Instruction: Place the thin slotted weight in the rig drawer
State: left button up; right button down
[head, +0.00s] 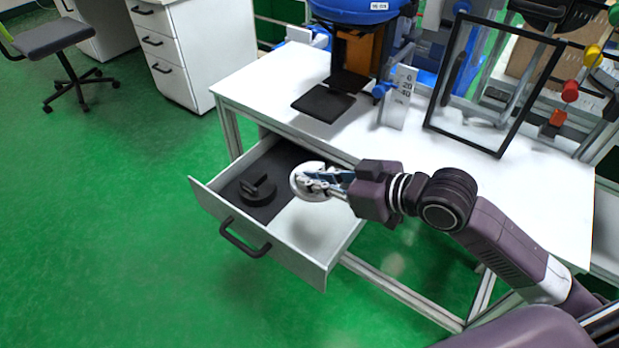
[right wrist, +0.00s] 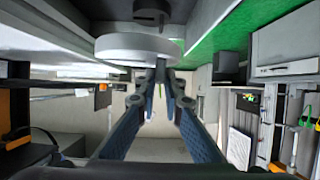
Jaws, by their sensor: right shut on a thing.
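The thin slotted weight (head: 301,180) is a pale silvery disc. My right gripper (head: 322,184) is shut on its edge and holds it over the open rig drawer (head: 285,262). In the right wrist view the disc (right wrist: 125,47) shows as a pale, nearly edge-on plate at the tips of my right gripper (right wrist: 160,84). Its slot cannot be made out. The drawer is pulled out from under the white table, and its floor beneath the disc is partly hidden by my gripper. My left gripper is not in view.
A black round weight (head: 257,191) with an upright part lies on a dark mat (head: 282,162) in the drawer's left part. The drawer's front right floor is bare. On the white table (head: 262,93) stand a black frame (head: 436,88), a scale plate (head: 399,97) and the blue-topped rig (head: 360,10).

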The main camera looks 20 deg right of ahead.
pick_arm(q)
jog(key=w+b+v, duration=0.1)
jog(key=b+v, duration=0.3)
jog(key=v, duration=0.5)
pick_arm(e)
notch_tip(320, 180, down, 13)
jog(key=shift+r, duration=0.15)
jog(key=shift+f+b, duration=0.3)
jog(key=shift+f, duration=0.3)
jog(key=shift+f+b, duration=0.35)
jog(key=shift+f, duration=0.75)
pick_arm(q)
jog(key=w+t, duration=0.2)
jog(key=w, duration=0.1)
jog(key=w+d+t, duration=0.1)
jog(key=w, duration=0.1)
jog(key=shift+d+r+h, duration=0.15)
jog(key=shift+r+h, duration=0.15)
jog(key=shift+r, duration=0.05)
